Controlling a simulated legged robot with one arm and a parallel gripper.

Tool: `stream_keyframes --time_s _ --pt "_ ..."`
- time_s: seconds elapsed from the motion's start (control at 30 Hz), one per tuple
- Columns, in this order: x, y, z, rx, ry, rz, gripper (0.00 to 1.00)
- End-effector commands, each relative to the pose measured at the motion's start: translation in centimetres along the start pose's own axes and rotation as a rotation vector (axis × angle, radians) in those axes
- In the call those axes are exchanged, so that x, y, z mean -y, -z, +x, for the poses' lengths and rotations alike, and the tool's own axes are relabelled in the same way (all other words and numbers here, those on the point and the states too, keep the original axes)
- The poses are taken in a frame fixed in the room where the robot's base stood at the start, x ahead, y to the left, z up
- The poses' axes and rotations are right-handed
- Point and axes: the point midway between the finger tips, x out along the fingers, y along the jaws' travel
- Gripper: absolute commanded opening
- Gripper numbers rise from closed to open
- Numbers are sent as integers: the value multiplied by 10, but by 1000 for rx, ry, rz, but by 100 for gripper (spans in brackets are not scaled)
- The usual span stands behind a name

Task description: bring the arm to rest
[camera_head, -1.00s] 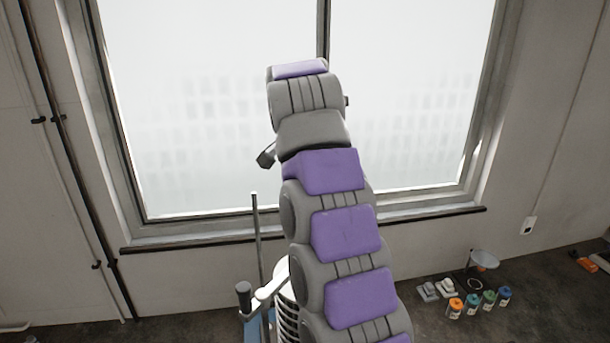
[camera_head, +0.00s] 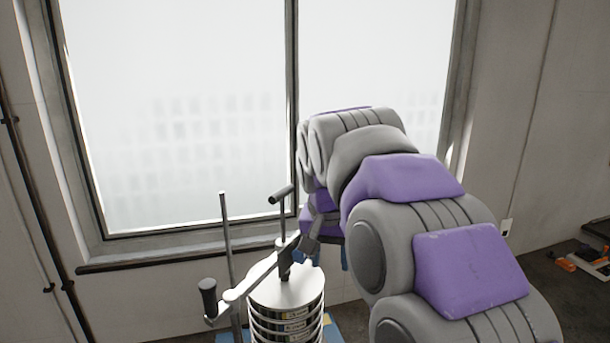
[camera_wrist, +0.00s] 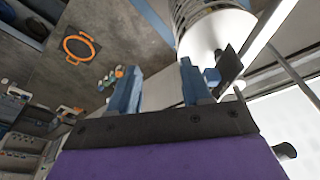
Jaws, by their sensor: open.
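My arm (camera_head: 425,215), grey with purple pads, bends over to the right of the sieve shaker. My gripper (camera_wrist: 160,88) is open in the wrist view, with two blue fingers apart and nothing between them. In the head view it is mostly hidden behind the arm. The sieve shaker has a stack of round metal sieves (camera_head: 288,322) under a pale lid, with a clamp bar and dark handles (camera_head: 208,298) on top. In the wrist view the shaker (camera_wrist: 208,30) is close beyond the right finger; I cannot tell if they touch.
An upright rod (camera_head: 227,250) stands left of the sieve stack. A large window (camera_head: 180,120) and its sill are behind. Orange items (camera_head: 566,264) lie on the floor at right. The wrist view shows an orange ring (camera_wrist: 80,48), small jars (camera_wrist: 112,76) and shelving (camera_wrist: 25,150).

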Motion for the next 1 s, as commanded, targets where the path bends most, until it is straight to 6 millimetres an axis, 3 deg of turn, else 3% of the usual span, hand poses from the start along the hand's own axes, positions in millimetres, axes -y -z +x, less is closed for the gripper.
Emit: stream_keyframes --time_s 0.03,0.37,0.6,0.9,1.0 --pt "-12 -18 19 21 -8 -17 48" --pt "-74 -125 104 139 -22 -127 48" --pt "-114 -218 171 231 -16 -182 48" --pt "-151 -337 252 337 10 -220 48" --pt "-157 -364 270 357 20 -225 48"
